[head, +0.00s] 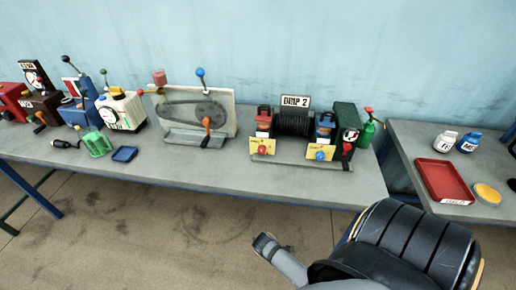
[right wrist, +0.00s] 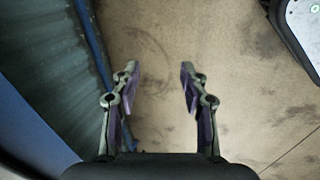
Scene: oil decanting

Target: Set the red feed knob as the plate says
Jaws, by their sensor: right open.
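A red knob (head: 262,150) sits on a yellow plate (head: 271,144) at the front left of the pump unit on the long bench. The plate's writing is too small to read. A blue knob (head: 320,155) sits on a second yellow plate (head: 328,150) to the right. A sign (head: 295,101) above seems to read "PUMP 2". My right gripper (right wrist: 157,85) is open and empty in the right wrist view, over bare floor beside a bench edge. It touches neither knob. My left gripper is not in view.
On the bench (head: 180,177) a grey panel with an orange handle (head: 206,123) stands left of the pump unit. A side table holds a red tray (head: 444,181). The bench strip before the knobs is clear.

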